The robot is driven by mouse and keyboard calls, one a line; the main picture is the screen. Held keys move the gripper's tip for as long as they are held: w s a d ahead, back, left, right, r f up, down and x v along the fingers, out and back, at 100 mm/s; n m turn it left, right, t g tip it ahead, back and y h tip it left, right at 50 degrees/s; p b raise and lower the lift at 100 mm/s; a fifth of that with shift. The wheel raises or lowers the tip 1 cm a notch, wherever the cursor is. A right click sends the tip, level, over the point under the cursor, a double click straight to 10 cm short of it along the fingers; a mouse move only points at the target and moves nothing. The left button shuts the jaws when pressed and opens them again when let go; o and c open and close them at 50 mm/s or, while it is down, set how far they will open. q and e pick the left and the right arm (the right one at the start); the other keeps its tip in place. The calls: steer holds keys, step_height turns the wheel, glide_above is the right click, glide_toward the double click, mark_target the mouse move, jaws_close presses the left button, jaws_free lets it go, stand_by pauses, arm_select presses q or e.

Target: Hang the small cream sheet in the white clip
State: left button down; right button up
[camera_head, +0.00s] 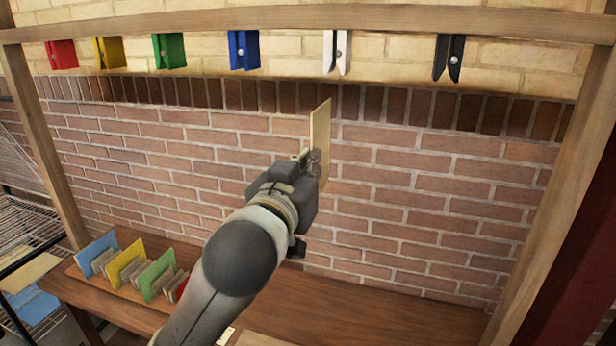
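The small cream sheet (321,132) stands upright, seen nearly edge-on, in front of the brick wall. My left gripper (314,162) is shut on its lower part, and the fingers hide some of it. The white clip (336,52) hangs from the wooden rail above, slightly right of the sheet; its two legs point down with a gap between them. The sheet's top edge is below the clip in the picture and apart from it. My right gripper is not in view.
Red (62,54), yellow (109,52), green (168,51), blue (244,50) and black (449,58) clips hang along the rail (400,20). A rack of coloured sheets (126,262) stands on the table (370,318) at left. A wire shelf (30,230) is far left.

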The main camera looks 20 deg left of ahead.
mark_target(326, 125)
arm_select(q)
steer(key=w, duration=0.4)
steer(key=shift+w+r+b, duration=0.15)
steer(key=shift+w+b, duration=0.05)
steer(key=shift+b, duration=0.1)
steer(key=w, duration=0.5)
steer(key=shift+r, duration=0.25)
steer(key=shift+w+r+p, duration=0.35)
steer(key=shift+w+r, duration=0.15)
steer(key=shift+r, duration=0.1)
steer(key=shift+s+r+p, duration=0.15)
steer(key=shift+r+p, duration=0.55)
steer(key=shift+r, duration=0.15)
steer(key=shift+p, duration=0.3)
steer(key=shift+r, duration=0.2)
steer(key=shift+r+p, duration=2.05)
steer(key=shift+p, duration=0.05)
